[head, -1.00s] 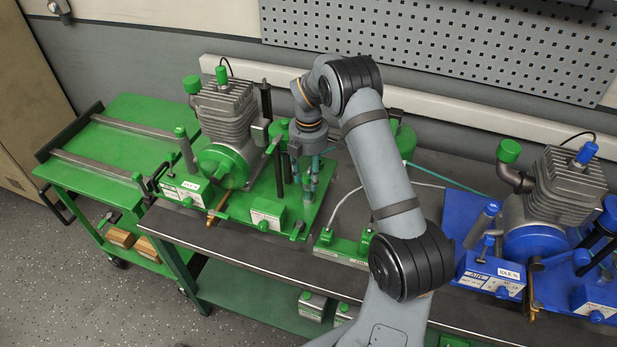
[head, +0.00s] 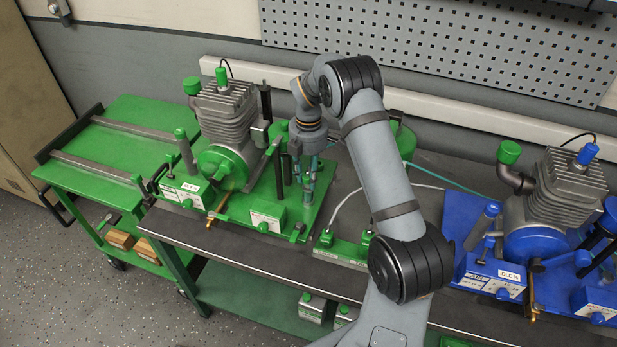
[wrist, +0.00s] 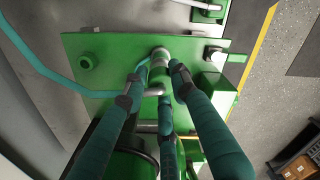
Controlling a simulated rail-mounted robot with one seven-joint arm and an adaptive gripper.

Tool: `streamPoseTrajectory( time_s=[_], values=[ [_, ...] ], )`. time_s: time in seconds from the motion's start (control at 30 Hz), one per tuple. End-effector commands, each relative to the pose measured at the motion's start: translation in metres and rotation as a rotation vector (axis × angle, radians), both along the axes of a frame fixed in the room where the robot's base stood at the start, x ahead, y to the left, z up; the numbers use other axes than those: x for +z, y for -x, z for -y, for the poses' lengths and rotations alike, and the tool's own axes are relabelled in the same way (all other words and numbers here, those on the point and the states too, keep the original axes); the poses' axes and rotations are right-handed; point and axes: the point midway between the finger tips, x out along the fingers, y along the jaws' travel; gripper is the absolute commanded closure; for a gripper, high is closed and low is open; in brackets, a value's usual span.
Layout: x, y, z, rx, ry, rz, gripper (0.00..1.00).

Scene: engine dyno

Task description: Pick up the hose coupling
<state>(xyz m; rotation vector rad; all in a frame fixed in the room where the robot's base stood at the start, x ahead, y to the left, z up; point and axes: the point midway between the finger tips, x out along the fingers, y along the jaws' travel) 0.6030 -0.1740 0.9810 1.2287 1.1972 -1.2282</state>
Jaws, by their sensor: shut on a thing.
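The hose coupling (wrist: 159,58), a short silver and green cylinder, stands at the green plate (wrist: 110,45) in the wrist view. My gripper (wrist: 159,70) is shut on it, with a teal finger on each side near its top. A third teal finger lies below it in the picture. I cannot tell whether the coupling is clear of the plate.
A green engine (head: 224,125) stands just left of my gripper. A teal hose (wrist: 45,68) runs from the left towards the coupling. A green valve block (head: 345,248) sits to the right in the head view. A blue engine (head: 560,190) stands at the far right.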

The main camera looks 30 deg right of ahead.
Motion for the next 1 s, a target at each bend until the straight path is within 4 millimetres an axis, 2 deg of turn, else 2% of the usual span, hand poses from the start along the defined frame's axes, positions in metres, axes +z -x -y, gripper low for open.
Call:
streamPoseTrajectory(
  time_s=[0.23, 0.3, 0.6, 0.8, 1.0],
  values=[
    [0.035, -0.002, -0.001, 0.001, 0.001, 0.007, 0.99],
    [0.042, 0.003, 0.019, -0.005, 0.002, 0.005, 0.99],
    [0.083, 0.017, 0.082, -0.003, 0.002, 0.003, 0.99],
    [0.099, 0.023, 0.106, 0.0, 0.001, 0.002, 0.99],
    [0.104, 0.025, 0.114, 0.001, 0.0, 0.0, 0.99]
  ],
)
